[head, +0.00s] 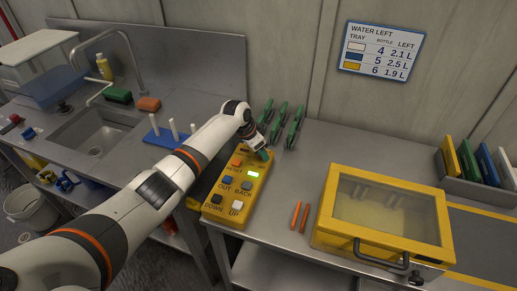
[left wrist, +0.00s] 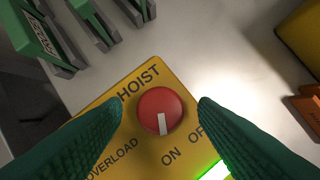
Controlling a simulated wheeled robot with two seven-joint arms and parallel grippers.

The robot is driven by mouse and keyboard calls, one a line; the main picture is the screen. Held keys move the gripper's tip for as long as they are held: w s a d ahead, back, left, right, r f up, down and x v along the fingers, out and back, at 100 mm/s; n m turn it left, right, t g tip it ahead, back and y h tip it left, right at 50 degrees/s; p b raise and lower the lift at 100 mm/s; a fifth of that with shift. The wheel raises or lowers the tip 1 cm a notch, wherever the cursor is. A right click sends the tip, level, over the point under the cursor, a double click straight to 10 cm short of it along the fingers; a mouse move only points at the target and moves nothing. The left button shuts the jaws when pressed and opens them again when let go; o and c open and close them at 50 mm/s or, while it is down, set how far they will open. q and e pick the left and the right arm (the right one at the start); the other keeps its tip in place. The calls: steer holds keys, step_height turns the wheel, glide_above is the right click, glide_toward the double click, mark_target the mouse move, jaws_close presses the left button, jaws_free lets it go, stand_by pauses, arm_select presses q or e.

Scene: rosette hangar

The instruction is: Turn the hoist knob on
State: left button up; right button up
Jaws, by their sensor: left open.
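The yellow hoist control box (head: 216,211) stands on the grey bench, with push buttons and a lit green display. Its red round knob (left wrist: 160,108) shows in the left wrist view, under the word HOIST. The white mark on the knob points down in the picture, toward the ON label rather than OFF. My left gripper (head: 264,153) is over the far end of the box; in the head view it hides the knob. In the left wrist view its green fingers (left wrist: 158,118) are open, one on each side of the knob, with visible gaps. My right gripper is not in view.
Green clips (head: 280,122) stand just behind the box. Two orange sticks (head: 300,216) and a yellow clear-lidded case (head: 325,226) are to its right. A blue peg stand (head: 155,137) and a sink (head: 92,133) are to the left. Bench behind the case is clear.

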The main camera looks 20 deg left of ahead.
arm_select(q)
steer(key=b+v, duration=0.2)
steer(key=v, duration=1)
